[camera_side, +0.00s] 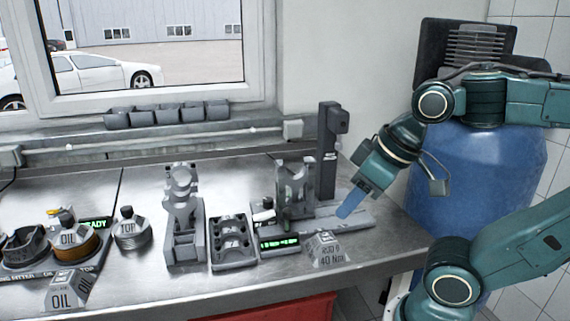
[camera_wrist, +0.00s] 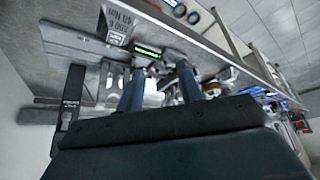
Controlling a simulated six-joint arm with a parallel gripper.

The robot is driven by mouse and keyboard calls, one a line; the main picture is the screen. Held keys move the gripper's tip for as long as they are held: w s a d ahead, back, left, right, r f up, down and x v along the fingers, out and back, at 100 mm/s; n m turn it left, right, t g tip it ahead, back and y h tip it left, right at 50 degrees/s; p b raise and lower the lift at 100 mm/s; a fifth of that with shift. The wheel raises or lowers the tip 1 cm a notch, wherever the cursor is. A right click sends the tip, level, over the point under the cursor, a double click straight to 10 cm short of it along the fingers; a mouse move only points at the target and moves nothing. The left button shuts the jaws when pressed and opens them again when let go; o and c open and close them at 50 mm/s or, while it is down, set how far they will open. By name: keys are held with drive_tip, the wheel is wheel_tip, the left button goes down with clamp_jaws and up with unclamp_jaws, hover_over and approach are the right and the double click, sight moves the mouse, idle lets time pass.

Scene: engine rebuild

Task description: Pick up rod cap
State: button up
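My gripper (camera_side: 351,204) hangs at the right of the bench, its blue fingers pointing down and left, above the right end of the grey fixture base. In the wrist view my gripper (camera_wrist: 160,88) shows its two blue fingers apart with a gap between them, so it is open, and I see nothing held. A dark grey tray (camera_side: 233,263) left of the fixture holds small grey parts (camera_side: 232,238). The rod cap may be among them, but they are too small to tell. My gripper is well to the right of this tray.
A fixture with an upright forked grey part (camera_side: 295,182) and a tall dark post (camera_side: 327,150) stands between tray and gripper. A sign reading 40 Nm (camera_side: 328,252) is in front. A grey stand (camera_side: 184,225), oil pot (camera_side: 75,240) and TOP pot (camera_side: 131,232) are left.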

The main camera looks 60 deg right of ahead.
drive_tip(key=shift+o, duration=0.2)
drive_tip(key=shift+o, duration=0.8)
drive_tip(key=shift+w, duration=0.1)
drive_tip(key=w+d+r+m+g+y, duration=0.1)
drive_tip(key=w+d+r+m, duration=0.1)
drive_tip(key=w+m, duration=1.35)
drive_tip(key=w+d+f+m+y, duration=0.1)
drive_tip(key=w+d+f+m, duration=0.3)
drive_tip(key=w, duration=0.3)
drive_tip(key=w+d+f+m+g+y, duration=0.1)
drive_tip(key=w+d+f+m, duration=0.3)
drive_tip(key=w+m, duration=0.3)
drive_tip(key=shift+w+d+f, duration=0.4)
drive_tip(key=shift+w+f, duration=0.15)
drive_tip(key=shift+f, duration=0.05)
